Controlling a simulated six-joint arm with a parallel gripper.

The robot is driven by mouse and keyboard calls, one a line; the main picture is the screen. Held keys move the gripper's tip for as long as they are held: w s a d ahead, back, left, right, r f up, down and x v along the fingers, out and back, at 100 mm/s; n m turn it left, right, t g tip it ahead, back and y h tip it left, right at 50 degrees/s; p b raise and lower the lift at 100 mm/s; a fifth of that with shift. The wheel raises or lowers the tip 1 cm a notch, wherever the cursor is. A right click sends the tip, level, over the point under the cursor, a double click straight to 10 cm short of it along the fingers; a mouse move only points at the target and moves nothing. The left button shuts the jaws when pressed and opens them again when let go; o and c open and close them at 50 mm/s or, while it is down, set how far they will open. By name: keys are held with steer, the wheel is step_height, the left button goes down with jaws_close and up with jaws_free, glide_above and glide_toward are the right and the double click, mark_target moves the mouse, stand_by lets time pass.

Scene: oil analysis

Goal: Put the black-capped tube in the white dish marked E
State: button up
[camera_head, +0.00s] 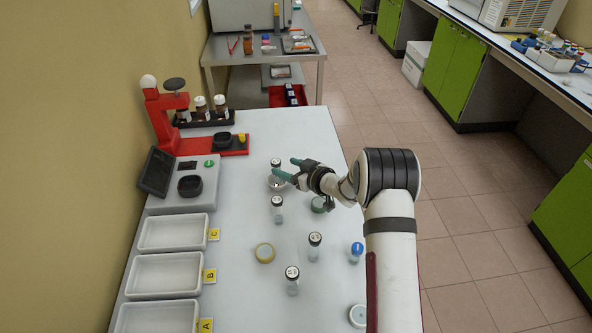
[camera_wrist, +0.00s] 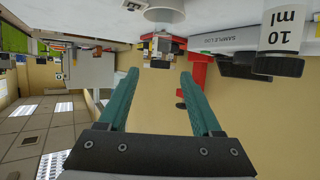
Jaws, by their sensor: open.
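In the wrist view a black-capped tube marked "10 ml" (camera_wrist: 283,45) appears upside down at upper right, outside the fingers. The space between the fingers (camera_wrist: 165,100) is empty.
A grey scale (camera_head: 183,185) and red stand (camera_head: 165,125) occupy the left back. The table's far right corner is clear.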

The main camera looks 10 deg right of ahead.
steer(key=s+d+r+m+h, duration=0.5)
steer(key=s+d+r+h, duration=0.2)
steer(key=s+d+r, duration=0.25)
steer(key=s+d+r+m+g+h, duration=0.2)
steer(key=s+r+m+g, duration=0.15)
steer(key=s, duration=0.55)
steer(key=s+a+m+g+y, duration=0.1)
steer(key=s+a+g, duration=0.1)
steer(key=s, duration=0.8)
steer(key=s+a+m+g+y, duration=0.1)
steer(key=s+a+g, duration=0.2)
steer(key=s, duration=0.7)
steer(key=s+a+m+g+y, duration=0.1)
steer(key=s+a+m+g, duration=0.1)
steer(key=s, duration=0.7)
steer(key=a+g, duration=0.1)
steer(key=a, duration=0.1)
steer(key=shift+s+a+f, duration=0.2)
steer(key=shift+s+a, duration=0.15)
steer(key=shift+s, duration=0.05)
